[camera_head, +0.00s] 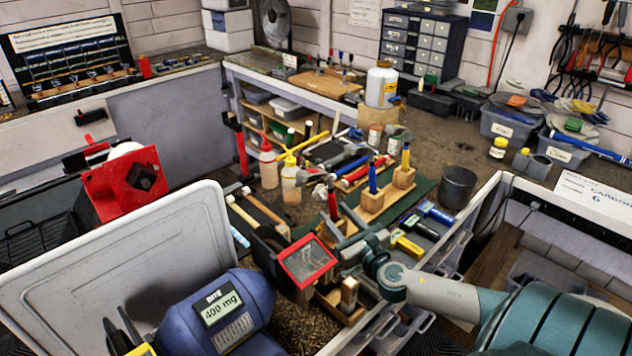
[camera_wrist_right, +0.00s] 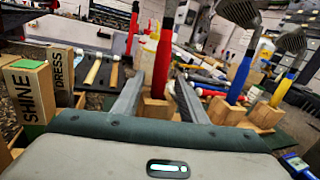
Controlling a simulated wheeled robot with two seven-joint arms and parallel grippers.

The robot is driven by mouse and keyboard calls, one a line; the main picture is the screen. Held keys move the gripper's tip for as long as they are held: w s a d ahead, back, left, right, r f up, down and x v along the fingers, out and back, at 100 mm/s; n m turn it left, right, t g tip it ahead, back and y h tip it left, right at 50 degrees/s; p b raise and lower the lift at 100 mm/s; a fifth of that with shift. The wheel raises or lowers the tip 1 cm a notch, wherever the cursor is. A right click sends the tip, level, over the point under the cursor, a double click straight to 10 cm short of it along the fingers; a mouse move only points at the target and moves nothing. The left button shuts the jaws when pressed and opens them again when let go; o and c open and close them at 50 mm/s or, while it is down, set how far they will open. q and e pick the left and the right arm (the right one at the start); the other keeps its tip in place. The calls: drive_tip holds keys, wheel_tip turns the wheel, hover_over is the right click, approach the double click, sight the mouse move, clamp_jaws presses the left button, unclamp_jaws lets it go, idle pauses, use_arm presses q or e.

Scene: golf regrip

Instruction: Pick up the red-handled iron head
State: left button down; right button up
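The red-handled iron (camera_head: 332,206) stands upright in a wooden block in the head view. In the right wrist view its red handle (camera_wrist_right: 162,65) rises between the lines of my two fingers, above the wooden block (camera_wrist_right: 153,110). Its head is not clearly visible. My right gripper (camera_head: 338,222) is open at the handle; it also shows in the right wrist view (camera_wrist_right: 157,88). There is a gap on both sides of the handle, and I cannot tell how deep it sits between the fingers. My left gripper is not in view.
A blue handle (camera_head: 373,180) and a yellow handle (camera_head: 405,157) stand in wooden blocks close by. Hammers and bottles (camera_head: 291,182) crowd the bench behind.

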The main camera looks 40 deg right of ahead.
drive_tip(key=shift+w, duration=0.3)
drive_tip(key=shift+w+d+r+p, duration=0.15)
drive_tip(key=shift+w+r+p, duration=0.05)
drive_tip(key=shift+w+p, duration=0.35)
drive_tip(key=w, duration=0.1)
drive_tip(key=w+p, duration=0.1)
drive_tip(key=shift+w+d, duration=0.2)
drive_tip(key=shift+w, duration=0.2)
drive_tip(key=shift+w+d+f+p, duration=0.15)
drive_tip(key=shift+w+p, duration=0.15)
drive_tip(key=shift+w, duration=0.35)
clamp_jaws()
